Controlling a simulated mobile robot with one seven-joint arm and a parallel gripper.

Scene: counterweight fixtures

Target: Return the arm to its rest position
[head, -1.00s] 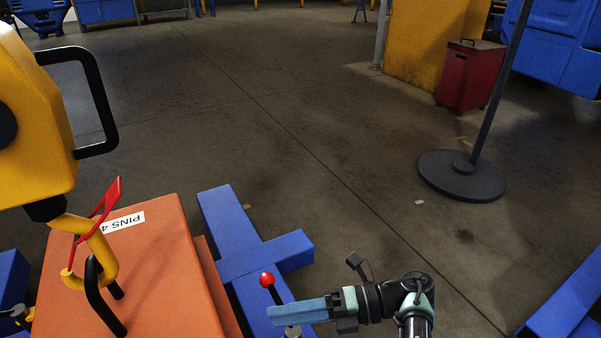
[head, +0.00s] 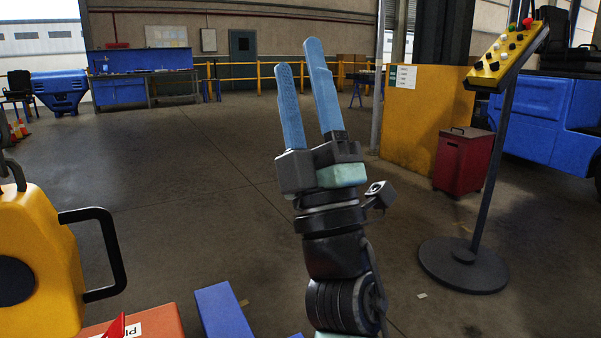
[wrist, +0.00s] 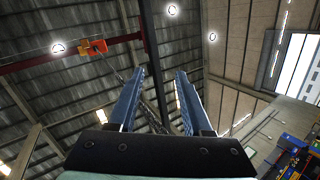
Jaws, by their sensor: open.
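My gripper (head: 303,92) is raised in the middle of the head view, with its two blue fingers pointing up. The fingers stand apart with nothing between them. In the wrist view my gripper (wrist: 160,75) also shows its blue fingers spread and empty, aimed at the roof. My arm rises from the bottom edge of the head view and touches nothing that I can see.
A yellow hoist block (head: 45,265) with a black handle is at lower left, above an orange weight (head: 160,322) and a blue frame (head: 222,312). A control pedestal (head: 492,165) and a red cabinet (head: 462,160) stand at right. Open floor lies between.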

